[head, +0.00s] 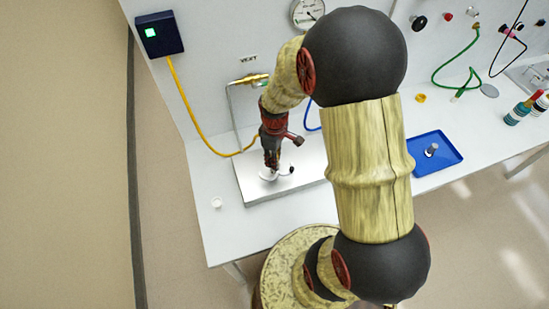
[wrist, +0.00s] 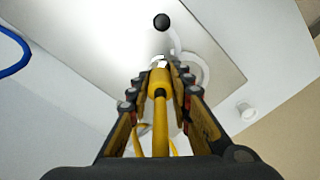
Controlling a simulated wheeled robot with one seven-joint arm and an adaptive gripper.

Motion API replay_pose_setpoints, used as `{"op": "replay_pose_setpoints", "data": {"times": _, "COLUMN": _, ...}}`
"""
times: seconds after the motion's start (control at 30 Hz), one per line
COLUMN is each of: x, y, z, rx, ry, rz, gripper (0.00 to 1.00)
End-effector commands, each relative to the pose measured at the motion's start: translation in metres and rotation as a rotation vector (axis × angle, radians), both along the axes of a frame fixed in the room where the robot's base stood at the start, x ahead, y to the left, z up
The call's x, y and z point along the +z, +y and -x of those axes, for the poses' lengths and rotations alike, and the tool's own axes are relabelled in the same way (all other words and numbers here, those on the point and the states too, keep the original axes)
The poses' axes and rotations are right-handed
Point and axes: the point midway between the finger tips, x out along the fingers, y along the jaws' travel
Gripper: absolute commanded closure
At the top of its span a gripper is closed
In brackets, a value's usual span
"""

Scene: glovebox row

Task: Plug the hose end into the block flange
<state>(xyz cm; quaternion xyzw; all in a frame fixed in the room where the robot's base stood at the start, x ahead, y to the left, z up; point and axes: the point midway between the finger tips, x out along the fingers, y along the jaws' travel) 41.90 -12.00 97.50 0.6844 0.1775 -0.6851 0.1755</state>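The yellow hose end (wrist: 159,82) lies between the two fingers of my gripper (wrist: 161,72) in the wrist view, and the fingers look closed on it. Its yellow hose (head: 190,112) runs from a dark box on the wall down to my gripper in the head view. My gripper (head: 271,164) points down over a metal plate. A pale round flange (wrist: 197,72) shows just beyond the fingertips in the wrist view and partly under my gripper (head: 266,175) in the head view. The fingertips hide part of it, so I cannot tell whether the hose end touches it.
A black knob (wrist: 161,21) stands beside the flange. A small white cup (head: 216,202) is on the bench at left. A blue hose (head: 308,118) hangs behind my arm. A blue tray (head: 455,158) and bottles (head: 517,112) stand to the right. The bench's front left is mostly clear.

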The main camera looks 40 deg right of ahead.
Motion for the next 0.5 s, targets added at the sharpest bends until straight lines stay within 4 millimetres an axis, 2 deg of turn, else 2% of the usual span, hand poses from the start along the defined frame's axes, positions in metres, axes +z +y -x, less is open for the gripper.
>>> {"op": "replay_pose_setpoints", "data": {"times": 0.3, "x": 0.0005, "y": 0.0000, "z": 0.0000, "rx": 0.000, "ry": 0.000, "rz": 0.000, "gripper": 0.60}}
{"op": "replay_pose_setpoints", "data": {"times": 0.5, "x": 0.0005, "y": 0.0000, "z": 0.0001, "rx": 0.000, "ry": 0.000, "rz": 0.000, "gripper": 0.59}}
